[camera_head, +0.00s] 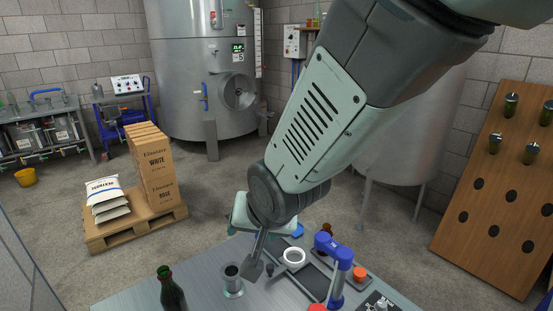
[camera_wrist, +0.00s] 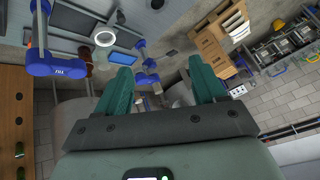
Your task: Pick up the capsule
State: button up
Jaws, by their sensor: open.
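A small dark upright piece (camera_head: 269,270) stands on the table (camera_head: 205,292), just left of a white ring. It may be the capsule, but it is too small to tell. It seems to show as a dark spot in the wrist view (camera_wrist: 121,17), near the white ring. My gripper (camera_head: 263,228) hangs above the table's far edge in the head view. In the wrist view my gripper (camera_wrist: 160,86) has its two teal fingers wide apart, with nothing held between them. The small piece lies outside the fingers.
The white ring (camera_head: 293,258), a dark tray (camera_head: 309,281) and a blue device (camera_head: 340,258) are to the right. A pallet (camera_head: 135,228) with boxes stands behind on the floor.

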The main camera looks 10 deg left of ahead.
jog(key=s+a+f+m+g+y, duration=0.1)
jog(key=s+a+f+m+y, duration=0.15)
jog(key=a, duration=0.45)
jog(key=s+a+f+m+g+y, duration=0.2)
jog(key=s+a+f+y, duration=0.15)
jog(key=a, duration=0.35)
jog(key=s+a+f+m+g+y, duration=0.1)
jog(key=s+a+f+m+y, duration=0.2)
jog(key=a, duration=0.4)
jog(key=s+d+f+m, duration=0.1)
jog(key=s+f+m, duration=0.1)
jog(key=f+m, duration=0.3)
jog(key=s+d+f+m+t, duration=0.1)
jog(key=s+d+f+m, duration=0.1)
jog(key=f+m, duration=0.3)
jog(key=s+d+f+m+t, duration=0.1)
jog(key=s+d+f+m, duration=0.1)
jog(key=f+m, duration=0.3)
jog(key=shift+s+d+f, duration=0.1)
jog(key=shift+s+f, duration=0.05)
jog(key=shift+f, duration=0.45)
jog(key=shift+s+d+f, duration=0.1)
jog(key=shift+f, duration=0.5)
jog(key=shift+a+f+m, duration=0.25)
jog(key=shift+f, duration=0.05)
jog(key=x, duration=0.6)
jog(key=shift+w+a+f, duration=0.15)
jog(key=shift+a, duration=0.2)
jog(key=c, duration=0.6)
